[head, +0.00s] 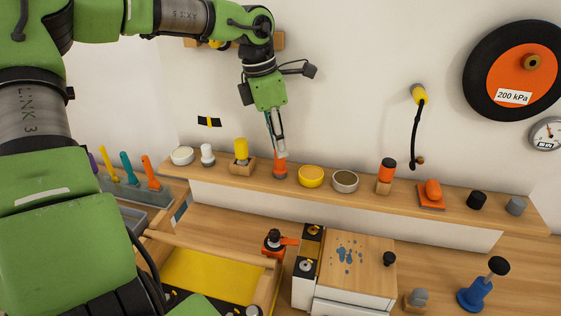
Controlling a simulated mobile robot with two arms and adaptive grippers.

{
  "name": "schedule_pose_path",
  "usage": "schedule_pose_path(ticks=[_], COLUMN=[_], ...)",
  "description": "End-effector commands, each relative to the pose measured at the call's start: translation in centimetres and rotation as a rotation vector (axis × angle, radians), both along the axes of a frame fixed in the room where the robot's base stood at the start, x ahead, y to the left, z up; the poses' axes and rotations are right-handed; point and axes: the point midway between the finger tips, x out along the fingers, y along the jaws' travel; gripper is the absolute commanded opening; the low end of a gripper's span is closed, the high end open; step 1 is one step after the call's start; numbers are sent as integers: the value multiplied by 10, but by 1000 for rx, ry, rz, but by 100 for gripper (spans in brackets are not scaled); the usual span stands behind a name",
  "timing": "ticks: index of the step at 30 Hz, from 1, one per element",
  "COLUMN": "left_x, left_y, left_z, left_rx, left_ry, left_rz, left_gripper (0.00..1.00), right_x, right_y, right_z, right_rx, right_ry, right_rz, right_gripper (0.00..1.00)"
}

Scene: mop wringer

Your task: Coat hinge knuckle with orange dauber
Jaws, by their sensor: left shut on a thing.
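My left gripper (281,150) points down at the back shelf, its fingers shut on a small orange piece (280,171) that stands on or just above the shelf. The fingers hide its upper part, and I cannot tell whether it is the dauber. Another orange-topped piece (387,170) stands on a wooden block further right on the shelf. A black and orange fitting (275,242) sits on the bench below; I cannot tell whether it holds the hinge knuckle. My right gripper is not in view.
The shelf (330,197) also holds a yellow bowl (311,176), a grey-brown bowl (345,181), a yellow-topped piece (241,150) and an orange block (431,194). A wooden box with a stained top (365,255) and a blue stand (474,294) are on the bench.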

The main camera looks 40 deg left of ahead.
Motion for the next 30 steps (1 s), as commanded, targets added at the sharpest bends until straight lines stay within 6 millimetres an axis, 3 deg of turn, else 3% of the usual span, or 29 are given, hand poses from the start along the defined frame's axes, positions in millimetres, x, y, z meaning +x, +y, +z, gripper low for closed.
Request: schedule_pose_path(ticks=[24, 30], left_x=[0, 0], left_y=[0, 0], left_z=[48, 50], left_rx=[-1, 0], left_ry=[-1, 0], left_rz=[0, 0], left_gripper=[0, 0], right_x=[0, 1], right_y=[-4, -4], right_z=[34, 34], right_rx=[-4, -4], right_ry=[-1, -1], right_rz=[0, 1], right_gripper=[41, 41])
